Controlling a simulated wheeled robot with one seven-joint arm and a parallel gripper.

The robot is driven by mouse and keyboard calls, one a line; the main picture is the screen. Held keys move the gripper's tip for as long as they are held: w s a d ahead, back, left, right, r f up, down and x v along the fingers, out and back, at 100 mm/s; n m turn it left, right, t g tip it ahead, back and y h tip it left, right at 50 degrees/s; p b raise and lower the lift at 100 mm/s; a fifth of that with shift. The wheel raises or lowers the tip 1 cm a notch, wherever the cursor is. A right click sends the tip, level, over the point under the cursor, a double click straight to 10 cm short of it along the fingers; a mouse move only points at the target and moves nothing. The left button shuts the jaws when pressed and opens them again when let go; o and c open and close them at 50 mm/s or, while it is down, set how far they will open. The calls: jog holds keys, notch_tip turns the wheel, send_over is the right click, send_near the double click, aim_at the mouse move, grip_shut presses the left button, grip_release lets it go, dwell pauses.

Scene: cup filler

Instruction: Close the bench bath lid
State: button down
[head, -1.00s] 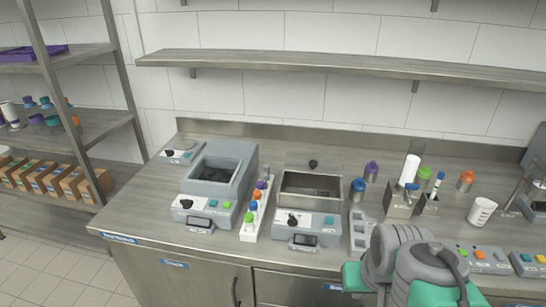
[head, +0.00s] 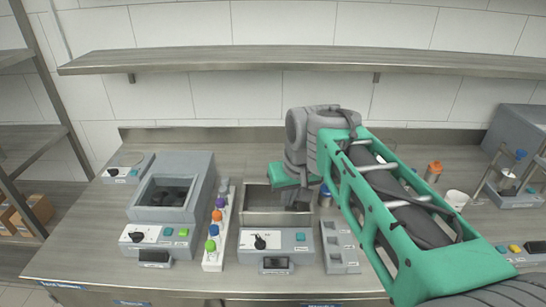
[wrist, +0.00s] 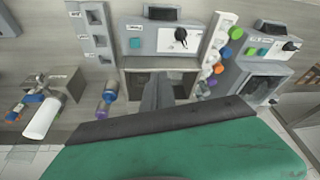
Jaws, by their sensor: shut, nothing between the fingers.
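The bench bath (head: 275,241) is the middle machine on the counter, with a steel basin, a black dial and a small display on its front. Its basin is uncovered in the part I see; the lid cannot be made out behind my arm. In the wrist view the bath's front panel (wrist: 163,40) is at the top centre, with the basin edge below it. My gripper (wrist: 158,88) is shut and empty, pointing down over the basin. In the head view my gripper (head: 300,198) is at the basin's right back part; whether it touches anything cannot be told.
A white rack of colourful capped tubes (head: 214,247) stands left of the bath, then a grey machine with an open top (head: 170,215). A grey slotted holder (head: 338,250) is close on the right. A wall shelf (head: 310,64) runs above.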

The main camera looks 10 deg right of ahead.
jog(key=w+r+n+p, duration=0.1)
jog(key=w+r+n, duration=0.15)
jog(key=w, duration=2.15)
jog(key=shift+m+y, duration=0.25)
jog(key=shift+y, duration=0.05)
jog(key=x, duration=0.3)
jog(key=p+x, duration=0.1)
jog(key=x, duration=0.2)
jog(key=d+x, duration=0.1)
jog(key=x, duration=0.2)
jog(key=shift+w+a+f, duration=0.1)
jog(key=shift+w+f, duration=0.05)
jog(key=shift+w, duration=0.1)
jog(key=s, duration=0.1)
jog(key=s+d, duration=0.1)
jog(key=s, duration=0.1)
jog(key=shift+s, duration=0.2)
jog(key=shift+s+f+p, duration=0.15)
jog(key=shift+f+p, duration=0.15)
jog(key=shift+f, duration=0.05)
